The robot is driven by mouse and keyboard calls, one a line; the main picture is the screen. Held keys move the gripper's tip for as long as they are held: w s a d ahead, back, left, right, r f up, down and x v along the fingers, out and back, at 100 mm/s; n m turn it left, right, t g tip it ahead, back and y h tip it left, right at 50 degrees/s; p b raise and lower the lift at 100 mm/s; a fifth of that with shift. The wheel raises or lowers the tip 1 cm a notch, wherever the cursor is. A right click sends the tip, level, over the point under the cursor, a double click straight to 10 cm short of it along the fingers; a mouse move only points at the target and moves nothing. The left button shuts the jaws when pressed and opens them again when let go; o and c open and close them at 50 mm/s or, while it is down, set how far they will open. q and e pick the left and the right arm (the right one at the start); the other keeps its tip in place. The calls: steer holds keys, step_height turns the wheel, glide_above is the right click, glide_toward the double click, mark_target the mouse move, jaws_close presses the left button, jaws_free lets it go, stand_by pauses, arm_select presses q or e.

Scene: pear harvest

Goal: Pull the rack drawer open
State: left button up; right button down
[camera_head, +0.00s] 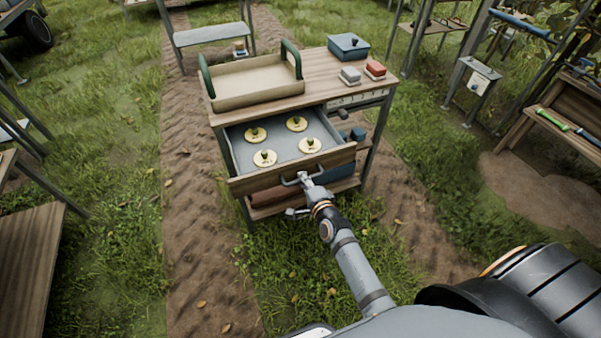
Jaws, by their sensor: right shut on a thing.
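The rack drawer (293,183) of the wooden rack stands well out toward me, so its grey inside shows. Several round yellow discs with green knobs lie in it. A metal bar handle (290,183) is on its front board. My right gripper (304,178) is at the handle, shut on it, with the arm reaching in from the lower right. The gripper covers the right part of the handle. My left gripper is not in view.
Grass lies open in front. A wooden table (25,260) stands at the left.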

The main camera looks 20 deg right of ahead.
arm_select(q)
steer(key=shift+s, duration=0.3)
arm_select(e)
steer(key=shift+s+r, duration=0.15)
steer(key=shift+s, duration=0.45)
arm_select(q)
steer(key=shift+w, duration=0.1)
arm_select(e)
steer(key=c, duration=1.3)
jaws_free()
steer(key=shift+c, duration=0.2)
steer(key=v, duration=1.2)
steer(key=shift+s, duration=0.1)
